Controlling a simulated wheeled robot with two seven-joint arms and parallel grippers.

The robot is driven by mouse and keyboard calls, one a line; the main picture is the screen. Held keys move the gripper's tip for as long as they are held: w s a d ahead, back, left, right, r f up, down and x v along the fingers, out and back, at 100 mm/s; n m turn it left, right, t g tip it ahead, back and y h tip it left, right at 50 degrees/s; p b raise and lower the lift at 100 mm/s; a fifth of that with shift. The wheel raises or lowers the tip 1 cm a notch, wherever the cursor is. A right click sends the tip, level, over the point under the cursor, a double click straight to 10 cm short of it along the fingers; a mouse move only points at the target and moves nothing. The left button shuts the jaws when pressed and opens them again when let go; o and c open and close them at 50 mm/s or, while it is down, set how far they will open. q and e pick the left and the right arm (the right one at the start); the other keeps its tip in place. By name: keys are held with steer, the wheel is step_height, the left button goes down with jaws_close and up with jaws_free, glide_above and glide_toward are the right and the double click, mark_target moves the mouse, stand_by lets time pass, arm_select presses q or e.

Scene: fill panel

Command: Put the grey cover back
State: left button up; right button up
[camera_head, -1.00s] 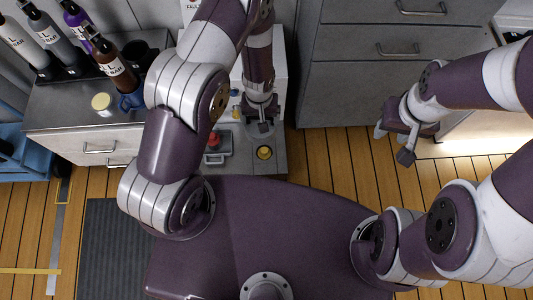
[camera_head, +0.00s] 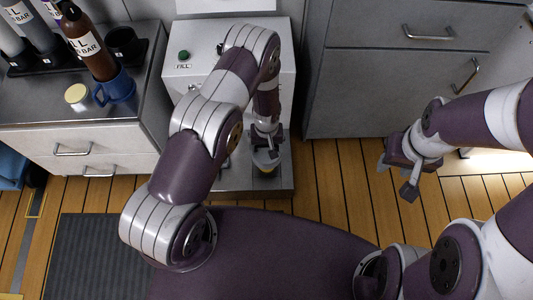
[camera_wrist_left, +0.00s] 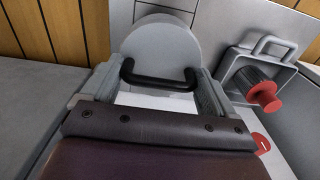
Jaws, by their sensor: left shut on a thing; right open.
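My left gripper (camera_head: 266,142) is shut on the black handle (camera_wrist_left: 158,84) of the round grey cover (camera_wrist_left: 162,45). My right gripper (camera_head: 402,172) is open and empty above the wooden floor at right.
In the left wrist view, a grey box with a handle (camera_wrist_left: 272,47) and a red-ended fitting (camera_wrist_left: 265,95) stand right of the cover. A white panel with a green button (camera_head: 183,55) rises behind my left arm. The left counter holds bottles and a blue mug (camera_head: 117,88).

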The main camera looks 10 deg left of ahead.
arm_select(q)
steer(key=shift+f+b, duration=1.4)
steer(key=shift+f, duration=1.1)
steer(key=o, duration=1)
step_height(320, 180, up, 13)
steer(key=p, duration=0.7)
steer(key=shift+r, duration=0.1)
step_height(320, 180, up, 8)
glide_above(266, 151)
steer(key=a, duration=0.1)
step_height(266, 151, up, 6)
steer(key=s+a+m, duration=0.1)
steer(key=s, duration=0.1)
steer(key=s+a+r+m+t, duration=0.15)
steer(key=s+a+r, duration=0.25)
steer(key=s+r, duration=0.85)
step_height(266, 151, up, 39)
steer(key=p, duration=3.8)
steer(key=shift+w+d+m, duration=0.15)
steer(key=shift+w+m, duration=0.2)
steer(key=shift+m, duration=0.1)
